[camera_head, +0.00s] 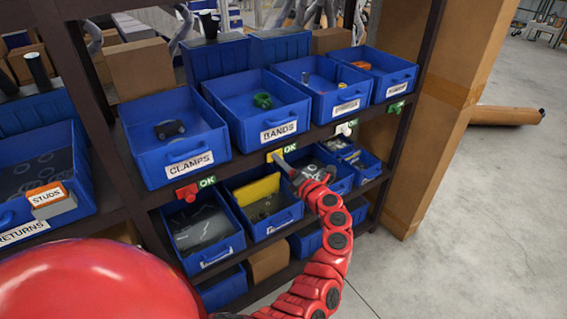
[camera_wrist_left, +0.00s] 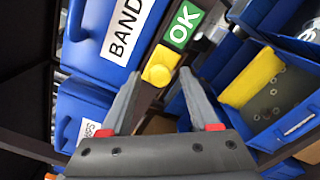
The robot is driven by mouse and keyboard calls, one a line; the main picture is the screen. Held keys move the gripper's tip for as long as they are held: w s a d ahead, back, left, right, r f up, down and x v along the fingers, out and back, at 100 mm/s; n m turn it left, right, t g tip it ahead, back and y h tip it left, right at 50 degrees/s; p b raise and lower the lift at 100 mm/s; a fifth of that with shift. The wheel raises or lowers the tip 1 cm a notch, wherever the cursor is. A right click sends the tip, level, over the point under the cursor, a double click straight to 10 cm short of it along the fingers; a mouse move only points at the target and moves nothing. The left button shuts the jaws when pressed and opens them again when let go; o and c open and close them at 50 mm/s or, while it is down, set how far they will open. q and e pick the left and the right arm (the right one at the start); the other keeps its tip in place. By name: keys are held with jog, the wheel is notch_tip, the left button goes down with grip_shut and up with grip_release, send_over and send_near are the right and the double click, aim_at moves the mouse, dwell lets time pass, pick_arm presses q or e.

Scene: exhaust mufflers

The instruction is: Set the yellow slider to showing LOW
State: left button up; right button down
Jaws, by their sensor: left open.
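The yellow slider (camera_head: 275,156) sits on the shelf's front rail, below the BANDS bin, and it also shows in the left wrist view (camera_wrist_left: 160,66). The green label beside it (camera_head: 290,148) reads OK, also in the left wrist view (camera_wrist_left: 184,25). My left gripper (camera_head: 281,163) is at the slider in the head view. In the left wrist view its open fingers (camera_wrist_left: 160,76) point at the slider, with their tips to either side of it. Contact cannot be told. My right gripper is not in view.
A red slider (camera_head: 187,193), a white one (camera_head: 344,130) and a green one (camera_head: 396,107) sit on the same rail with OK labels. Blue bins, including the CLAMPS bin (camera_head: 190,165) and BANDS bin (camera_head: 280,131), fill the shelves above and below. Open floor (camera_head: 480,220) lies right.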

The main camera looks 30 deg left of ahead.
pick_arm(q)
grip_shut()
dwell(0.3)
dwell(1.1)
